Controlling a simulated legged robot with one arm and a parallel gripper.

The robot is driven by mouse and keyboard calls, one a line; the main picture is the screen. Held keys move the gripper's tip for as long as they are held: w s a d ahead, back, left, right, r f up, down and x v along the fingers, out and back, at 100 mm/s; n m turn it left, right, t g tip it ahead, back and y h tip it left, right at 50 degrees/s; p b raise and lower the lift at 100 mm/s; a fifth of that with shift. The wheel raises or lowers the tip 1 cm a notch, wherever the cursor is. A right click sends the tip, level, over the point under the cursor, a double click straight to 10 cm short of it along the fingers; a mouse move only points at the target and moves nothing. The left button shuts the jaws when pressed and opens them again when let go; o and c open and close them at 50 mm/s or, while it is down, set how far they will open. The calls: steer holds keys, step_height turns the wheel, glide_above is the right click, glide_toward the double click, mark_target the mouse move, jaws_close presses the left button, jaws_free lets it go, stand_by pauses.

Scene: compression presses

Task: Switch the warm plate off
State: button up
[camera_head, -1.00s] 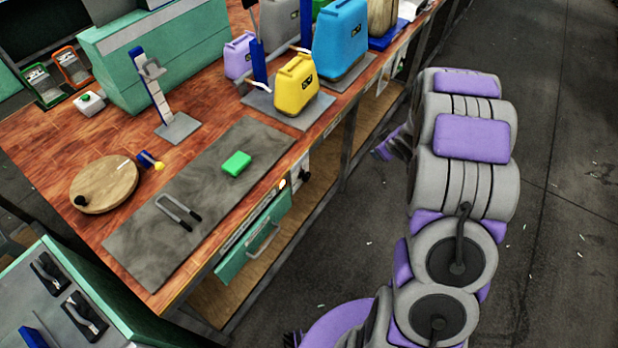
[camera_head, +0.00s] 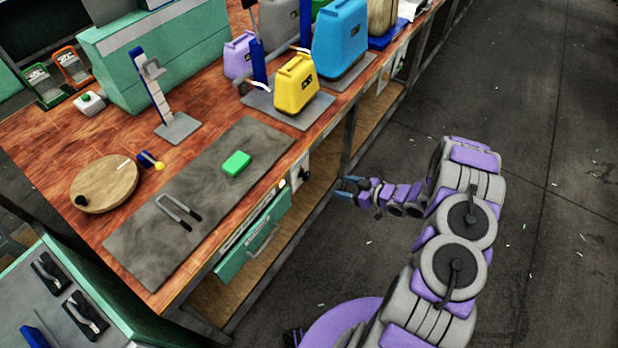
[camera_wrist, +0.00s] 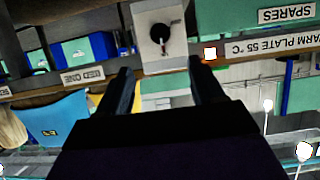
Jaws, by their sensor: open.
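A rotary switch with a dark knob (camera_wrist: 160,33) on a pale plate (camera_wrist: 146,15) shows upside down in the wrist view. In the head view the switch plate (camera_head: 301,167) is on the bench front, right of the drawer. A label (camera_wrist: 272,47) reading "WARM PLATE 55 °C" and a lit lamp (camera_wrist: 210,53) are beside it; the lamp (camera_head: 282,184) glows in the head view too. My gripper (camera_head: 346,187) is open and empty, out in front of the bench and apart from the knob. Its fingers (camera_wrist: 161,68) point towards the switch in the wrist view.
A grey slab (camera_head: 140,245) on the bench bears a green block (camera_head: 236,163) and tongs (camera_head: 180,211). A yellow canister (camera_head: 296,86) and a blue canister (camera_head: 340,40) stand further back. A green drawer (camera_head: 232,264) is below the edge.

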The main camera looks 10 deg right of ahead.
mark_target(308, 177)
steer(key=b+x, duration=0.3)
steer(key=x, duration=1.3)
steer(key=shift+w+a+f, duration=0.2)
steer(key=c, duration=1)
